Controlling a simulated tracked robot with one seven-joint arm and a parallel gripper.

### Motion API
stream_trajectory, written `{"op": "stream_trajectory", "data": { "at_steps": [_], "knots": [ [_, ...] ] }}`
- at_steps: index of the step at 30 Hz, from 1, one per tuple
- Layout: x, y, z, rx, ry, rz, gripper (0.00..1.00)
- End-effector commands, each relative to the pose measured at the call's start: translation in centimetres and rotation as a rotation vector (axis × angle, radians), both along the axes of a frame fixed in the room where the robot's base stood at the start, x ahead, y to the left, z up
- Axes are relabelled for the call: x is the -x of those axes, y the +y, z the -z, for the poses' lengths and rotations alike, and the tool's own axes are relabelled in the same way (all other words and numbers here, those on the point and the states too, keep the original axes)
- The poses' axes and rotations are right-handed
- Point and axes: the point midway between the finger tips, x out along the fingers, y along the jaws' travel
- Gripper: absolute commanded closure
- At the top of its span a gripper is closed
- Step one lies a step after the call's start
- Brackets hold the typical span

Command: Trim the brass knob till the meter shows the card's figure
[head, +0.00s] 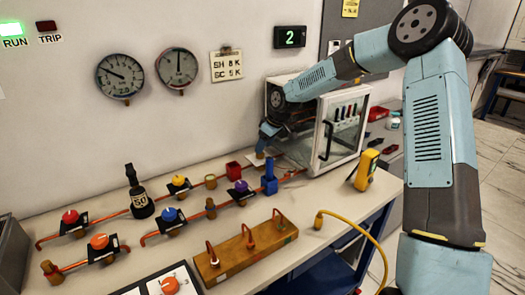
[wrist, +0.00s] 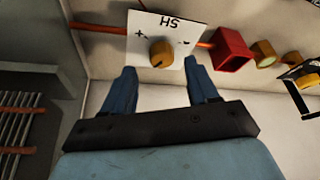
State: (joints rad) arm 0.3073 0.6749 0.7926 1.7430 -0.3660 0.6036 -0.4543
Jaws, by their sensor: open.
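The brass knob (wrist: 162,54) sits on a white plate (wrist: 143,22) marked SH, with plus and minus signs, upside down in the wrist view. My gripper (wrist: 160,76) is open, its blue fingers apart on either side just short of the knob. In the head view my gripper (head: 267,140) points down beside the glass-fronted cabinet. The card (head: 226,65) on the wall seems to read SH 8 K and GC 5 K. Two round dials (head: 120,76) and (head: 177,68) hang left of it; neither label is legible. A lit display (head: 290,37) shows 2.
The open glass-fronted cabinet (head: 340,130) stands right of my gripper. A red block (wrist: 232,50) lies close to the plate. Orange pipes with coloured valve knobs (head: 168,214) run along the bench. A wooden block (head: 246,250) and yellow meter (head: 366,169) stand nearer the front.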

Motion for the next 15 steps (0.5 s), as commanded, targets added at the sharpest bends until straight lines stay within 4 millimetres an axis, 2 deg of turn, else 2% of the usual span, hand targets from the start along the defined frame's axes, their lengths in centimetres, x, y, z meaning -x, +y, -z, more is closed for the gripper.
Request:
{"op": "stream_trajectory", "data": {
  "at_steps": [3,9,15],
  "knots": [
    [0.4,-0.9,-2.4,0.000,-0.004,0.002,0.41],
    [1.1,-2.2,-5.9,0.001,-0.003,0.003,0.41],
    [1.5,-3.1,-8.3,0.000,-0.002,0.004,0.41]
  ]
}}
